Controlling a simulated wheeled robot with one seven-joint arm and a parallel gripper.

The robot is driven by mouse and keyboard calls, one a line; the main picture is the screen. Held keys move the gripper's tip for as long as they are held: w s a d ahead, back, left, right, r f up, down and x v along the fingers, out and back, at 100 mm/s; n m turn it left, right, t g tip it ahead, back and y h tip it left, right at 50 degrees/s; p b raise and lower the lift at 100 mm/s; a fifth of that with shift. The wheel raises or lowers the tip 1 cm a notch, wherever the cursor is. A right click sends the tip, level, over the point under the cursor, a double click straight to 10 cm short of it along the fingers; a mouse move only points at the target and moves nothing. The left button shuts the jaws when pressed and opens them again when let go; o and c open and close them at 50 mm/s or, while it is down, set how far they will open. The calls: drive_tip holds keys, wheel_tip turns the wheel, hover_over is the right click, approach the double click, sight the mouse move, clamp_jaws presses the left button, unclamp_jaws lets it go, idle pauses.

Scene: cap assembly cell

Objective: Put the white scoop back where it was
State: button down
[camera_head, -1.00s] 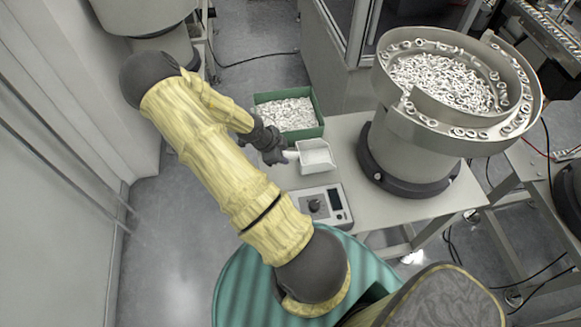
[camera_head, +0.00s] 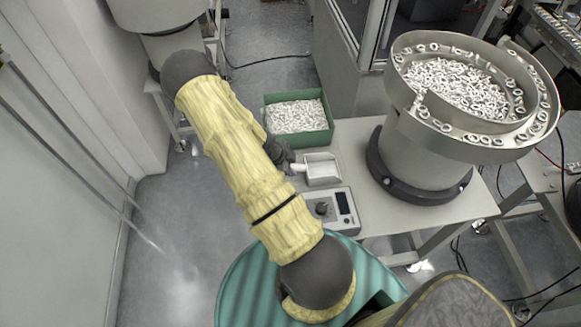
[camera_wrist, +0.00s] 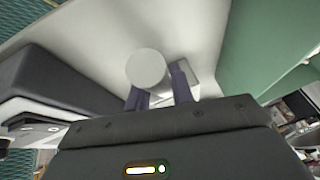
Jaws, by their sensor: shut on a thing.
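The white scoop (camera_head: 321,170) is at the near left part of the light table (camera_head: 375,217), between the green bin and the control box. Its open bowl faces up and shows no parts inside. My gripper (camera_head: 293,167) is shut on its handle from the left. In the wrist view, the round white handle end (camera_wrist: 147,69) shows between the two dark fingers of my gripper (camera_wrist: 160,92). The bowl is not clear there. I cannot tell whether the scoop touches the table.
A green bin (camera_head: 331,138) full of small white parts stands behind the scoop. A grey control box (camera_head: 328,209) with a knob sits just in front. A large metal bowl feeder (camera_head: 425,160) stands to the right. The tabletop between scoop and feeder is clear.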

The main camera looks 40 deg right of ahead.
drive_tip(key=c, duration=1.2)
unclamp_jaws()
drive_tip(key=shift+r, duration=0.1)
drive_tip(key=p+v, duration=0.3)
drive_tip(key=v, duration=0.8)
drive_tip(key=shift+a+r+p, duration=0.25)
drive_tip(key=shift+r+p, duration=0.1)
